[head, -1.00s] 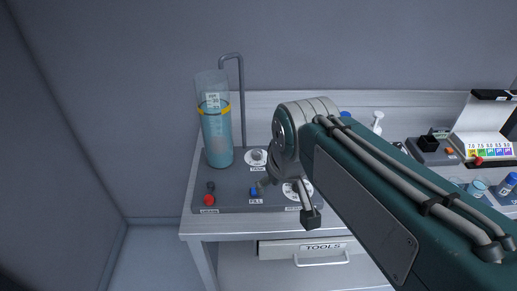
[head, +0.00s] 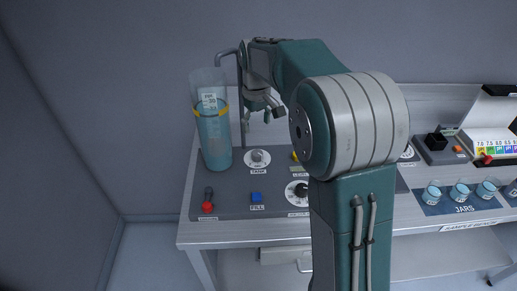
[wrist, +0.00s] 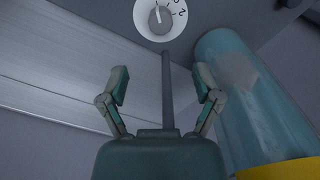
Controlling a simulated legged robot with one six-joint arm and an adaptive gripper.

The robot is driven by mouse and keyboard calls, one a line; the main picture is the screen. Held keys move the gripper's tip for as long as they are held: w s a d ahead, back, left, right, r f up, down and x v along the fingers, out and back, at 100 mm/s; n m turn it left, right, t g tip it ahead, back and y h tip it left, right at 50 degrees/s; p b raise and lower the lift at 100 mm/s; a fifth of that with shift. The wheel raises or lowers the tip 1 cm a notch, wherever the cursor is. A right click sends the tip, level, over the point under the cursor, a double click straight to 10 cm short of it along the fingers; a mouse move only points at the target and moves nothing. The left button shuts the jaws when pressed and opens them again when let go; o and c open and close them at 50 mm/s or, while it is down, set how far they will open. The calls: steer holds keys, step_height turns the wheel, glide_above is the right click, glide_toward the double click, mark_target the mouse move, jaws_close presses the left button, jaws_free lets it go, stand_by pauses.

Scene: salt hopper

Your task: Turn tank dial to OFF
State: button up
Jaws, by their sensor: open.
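The tank dial (head: 257,158) is a grey knob on a round white plate, on the grey panel just right of the clear cylinder. It also shows at the top of the wrist view (wrist: 160,16), partly cut off, with a white mark on the knob and a "2" on the plate. Its OFF marking is not readable. My gripper (head: 259,112) is open and empty, pointing down above and behind the dial, apart from it. In the wrist view the two spread fingers (wrist: 162,84) have the dial beyond them, roughly centred.
The tall cylinder of blue liquid (head: 215,140) with a yellow ring stands close left of the dial. A thin grey pipe (head: 241,90) rises behind. Jars (head: 460,192) stand right.

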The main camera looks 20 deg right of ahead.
mark_target(256, 152)
step_height(256, 152, down, 11)
steer(key=shift+r, duration=0.1)
stand_by(0.4)
jaws_close()
